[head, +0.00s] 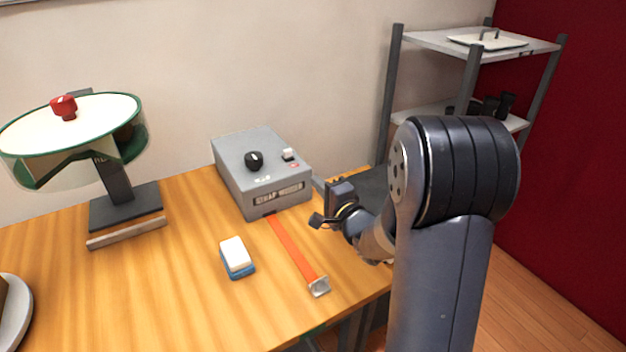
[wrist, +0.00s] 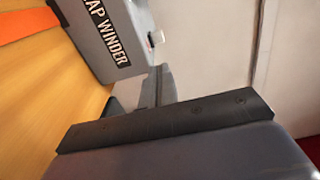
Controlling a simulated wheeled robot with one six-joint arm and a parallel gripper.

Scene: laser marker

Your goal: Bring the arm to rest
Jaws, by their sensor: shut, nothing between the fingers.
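My dark grey arm rises at the right of the head view and bends over at a large ribbed joint. My gripper (head: 328,208) is shut and empty, to the right of the grey strap winder box (head: 240,190) and in front of its right side. It seems to be above the right part of the table, but I cannot tell the exact height. In the wrist view the shut fingers (wrist: 157,88) show beyond a dark bar, with the strap winder (wrist: 95,40) at the upper left. Part of my wrist is hidden behind my arm in the head view.
An orange strap (head: 292,248) runs from the winder to a metal end. A blue and white block (head: 236,258) lies left of it on the wooden table (head: 150,300). A green-rimmed round device (head: 110,150) stands left. A grey shelf (head: 420,40) stands behind my arm.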

